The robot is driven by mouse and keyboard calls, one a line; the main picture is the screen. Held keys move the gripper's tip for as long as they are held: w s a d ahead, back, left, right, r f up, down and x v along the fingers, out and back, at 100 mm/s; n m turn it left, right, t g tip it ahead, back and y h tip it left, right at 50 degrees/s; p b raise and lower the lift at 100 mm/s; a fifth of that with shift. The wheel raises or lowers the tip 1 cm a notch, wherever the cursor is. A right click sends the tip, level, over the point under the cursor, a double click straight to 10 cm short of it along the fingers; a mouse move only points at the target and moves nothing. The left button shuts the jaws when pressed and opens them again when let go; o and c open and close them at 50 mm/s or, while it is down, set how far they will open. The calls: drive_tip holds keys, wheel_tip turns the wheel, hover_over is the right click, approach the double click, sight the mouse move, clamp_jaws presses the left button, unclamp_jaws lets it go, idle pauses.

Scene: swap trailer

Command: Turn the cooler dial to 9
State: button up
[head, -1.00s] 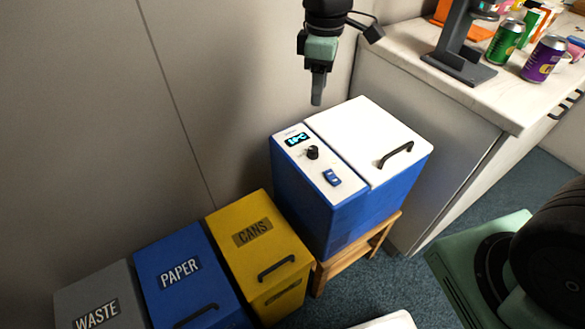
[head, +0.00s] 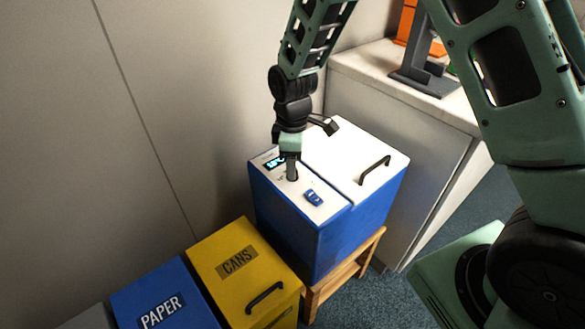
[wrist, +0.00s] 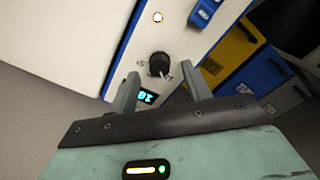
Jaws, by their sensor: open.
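The cooler (head: 300,235) is a blue box with a white top, standing on a wooden stool. Its black dial (wrist: 159,65) shows in the wrist view, just beyond my fingertips and roughly between them; a pale pointer line runs down and right from it. The lit display (wrist: 147,97) is between my fingers and seems to read 18, upside down. My gripper (head: 291,176) points down over the cooler's control panel, its fingers hiding most of the dial. In the wrist view my gripper (wrist: 162,85) is open and empty. I cannot tell whether a finger touches the dial.
A blue switch (head: 313,197) sits on the panel, near the dial. The lid has a black handle (head: 374,170). A yellow cans bin (head: 215,255) and a blue paper bin (head: 150,290) stand to the left. A counter (head: 400,100) is behind right, the wall behind left.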

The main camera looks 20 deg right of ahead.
drive_tip(key=shift+f, duration=1.2)
drive_tip(key=c, duration=1)
drive_tip(key=shift+r+m, duration=0.1)
drive_tip(key=shift+m, duration=0.2)
drive_tip(key=m+p, duration=0.2)
drive_tip(key=m, duration=0.2)
drive_tip(key=m+p, duration=0.2)
drive_tip(key=m, duration=0.3)
